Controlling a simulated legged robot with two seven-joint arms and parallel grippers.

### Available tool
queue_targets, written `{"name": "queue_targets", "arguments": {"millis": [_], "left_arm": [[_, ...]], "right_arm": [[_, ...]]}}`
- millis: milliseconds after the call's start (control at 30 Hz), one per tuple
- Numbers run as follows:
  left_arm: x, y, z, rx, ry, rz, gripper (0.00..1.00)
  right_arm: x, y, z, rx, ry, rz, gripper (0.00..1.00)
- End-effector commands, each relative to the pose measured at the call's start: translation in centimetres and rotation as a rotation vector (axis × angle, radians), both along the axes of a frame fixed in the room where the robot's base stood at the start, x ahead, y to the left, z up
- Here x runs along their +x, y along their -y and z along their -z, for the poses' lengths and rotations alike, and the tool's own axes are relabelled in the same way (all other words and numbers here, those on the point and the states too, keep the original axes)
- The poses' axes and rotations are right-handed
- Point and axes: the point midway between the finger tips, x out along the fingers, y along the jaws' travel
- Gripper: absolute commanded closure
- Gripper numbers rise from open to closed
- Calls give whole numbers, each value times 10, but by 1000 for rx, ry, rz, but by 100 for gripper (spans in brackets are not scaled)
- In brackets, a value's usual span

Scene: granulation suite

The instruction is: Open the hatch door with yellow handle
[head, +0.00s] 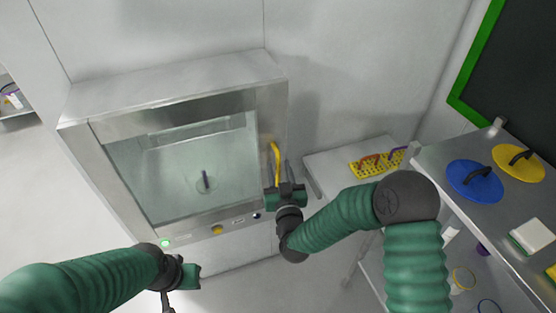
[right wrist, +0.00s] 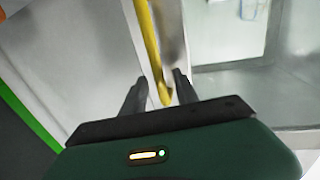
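The hatch is a steel-framed wall box with a glass door (head: 190,170), which looks closed. Its yellow handle (head: 276,160) runs upright along the door's right side in the head view. My right gripper (head: 285,190) is at the handle's lower part. In the right wrist view, the yellow handle (right wrist: 151,50) passes between the two fingers (right wrist: 160,88), which stand apart with space on both sides of it. My left gripper (head: 178,290) is low in front of the hatch, away from the handle; its fingers are too unclear to judge.
A side table (head: 330,165) with a yellow rack (head: 378,163) stands right of the hatch. A steel shelf unit (head: 440,160) holds blue (head: 475,180) and yellow (head: 518,163) round lids. A green light (head: 166,243) and yellow button (head: 217,230) sit below the glass. The floor at left is clear.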

Motion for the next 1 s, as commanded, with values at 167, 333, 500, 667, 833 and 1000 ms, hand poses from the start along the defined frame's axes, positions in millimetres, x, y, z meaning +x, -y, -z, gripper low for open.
{"name": "queue_targets", "arguments": {"millis": [167,333,500,667,833,1000], "left_arm": [[0,0,-6,0,0,0,100],[0,0,-6,0,0,0,100],[0,0,-6,0,0,0,100],[0,0,-6,0,0,0,100],[0,0,-6,0,0,0,100],[0,0,-6,0,0,0,100]], "right_arm": [[20,-2,0,1,-1,0,64],[22,-2,0,0,0,-1,64],[22,-2,1,0,0,-1,73],[22,-2,1,0,-1,-1,94],[22,-2,1,0,-1,-1,100],[22,-2,1,0,-1,-1,100]]}}
